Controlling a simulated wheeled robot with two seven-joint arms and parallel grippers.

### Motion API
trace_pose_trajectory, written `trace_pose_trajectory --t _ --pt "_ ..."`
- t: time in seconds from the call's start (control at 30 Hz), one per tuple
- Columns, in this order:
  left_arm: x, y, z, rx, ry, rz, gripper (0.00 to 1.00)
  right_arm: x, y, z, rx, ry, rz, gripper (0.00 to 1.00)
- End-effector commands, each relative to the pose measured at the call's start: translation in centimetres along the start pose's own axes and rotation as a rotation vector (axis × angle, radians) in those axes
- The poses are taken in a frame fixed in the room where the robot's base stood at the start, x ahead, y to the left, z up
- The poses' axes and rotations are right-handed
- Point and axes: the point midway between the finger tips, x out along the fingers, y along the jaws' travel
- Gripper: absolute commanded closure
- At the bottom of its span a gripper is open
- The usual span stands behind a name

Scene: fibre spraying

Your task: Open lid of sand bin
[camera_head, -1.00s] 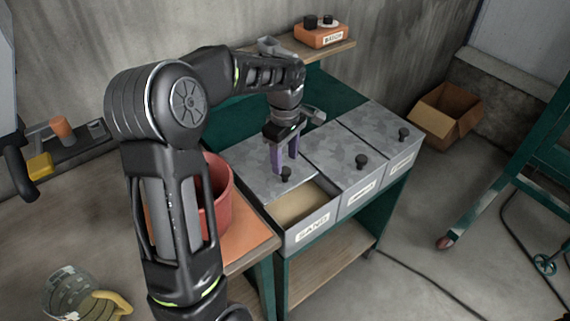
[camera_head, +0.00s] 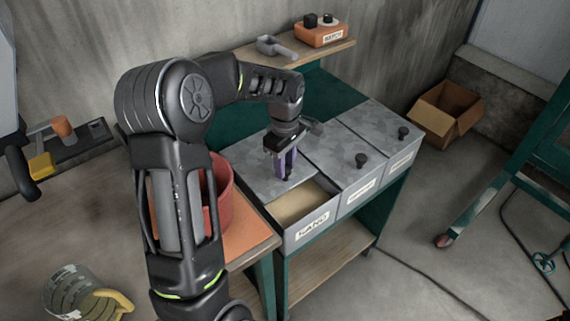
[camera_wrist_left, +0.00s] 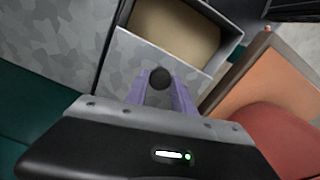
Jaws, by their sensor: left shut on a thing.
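The sand bin (camera_head: 312,229) is the nearest of the grey bins on the green bench, with a SAND label on its front. Its grey camouflage-patterned lid (camera_head: 262,183) sits back from the front edge, so the pale sand (camera_head: 296,207) shows in the gap. My left gripper (camera_head: 287,172) is over the lid with its purple fingers pointing down, shut on the lid's black knob. In the left wrist view the knob (camera_wrist_left: 160,77) sits between the two fingertips, and the open part of the bin (camera_wrist_left: 180,32) lies beyond it. My right gripper is not in view.
Two closed bins with knobs (camera_head: 361,160) stand to the right. A red bucket (camera_head: 222,190) stands left of the sand bin, partly behind my arm. A shelf above holds a grey scoop (camera_head: 277,46) and an orange box (camera_head: 322,37). A cardboard box (camera_head: 446,112) lies at the back right.

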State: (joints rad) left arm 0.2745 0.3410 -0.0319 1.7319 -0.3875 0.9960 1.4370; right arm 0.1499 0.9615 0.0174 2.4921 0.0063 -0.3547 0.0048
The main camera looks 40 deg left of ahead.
Motion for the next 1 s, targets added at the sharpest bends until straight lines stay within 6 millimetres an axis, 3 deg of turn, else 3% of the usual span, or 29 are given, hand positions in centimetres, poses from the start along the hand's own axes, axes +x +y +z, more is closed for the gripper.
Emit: trace_pose_trajectory --t 0.2,1.0 --pt "-0.02 0.01 -0.01 0.000 0.000 0.000 1.00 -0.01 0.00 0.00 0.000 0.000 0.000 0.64" --pt "-0.04 0.02 -0.01 0.000 0.000 0.001 1.00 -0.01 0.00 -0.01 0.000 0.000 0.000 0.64"
